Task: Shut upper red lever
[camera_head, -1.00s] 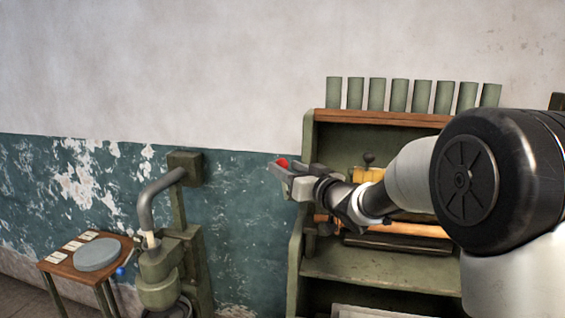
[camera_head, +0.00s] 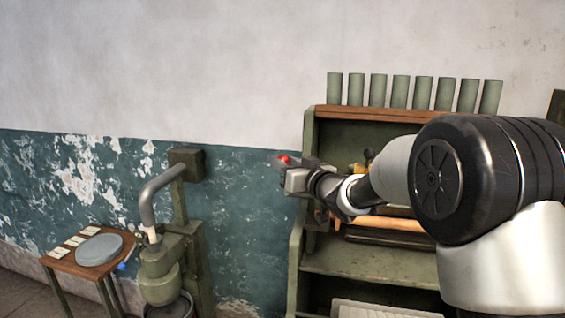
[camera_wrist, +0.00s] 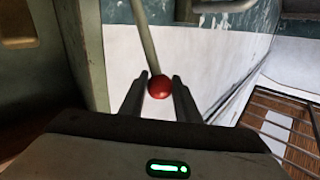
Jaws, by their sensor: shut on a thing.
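The red lever's round knob (camera_wrist: 159,87) sits between the two dark fingers of my gripper (camera_wrist: 160,92) in the wrist view. Its pale rod (camera_wrist: 145,40) runs up and a little left from the knob. In the head view the red knob (camera_head: 284,160) shows at the tip of my gripper (camera_head: 281,165), in front of the teal wall near the shelf's left side. My gripper is shut on the knob. The rod and the lever's mount are hidden in the head view.
A green shelf unit (camera_head: 312,150) with several green cylinders (camera_head: 400,93) on top stands behind my arm. A green press (camera_head: 160,270) stands left, beside a small wooden table (camera_head: 62,256) with a grey disc (camera_head: 99,249). A blue knob (camera_head: 122,267) shows by the press.

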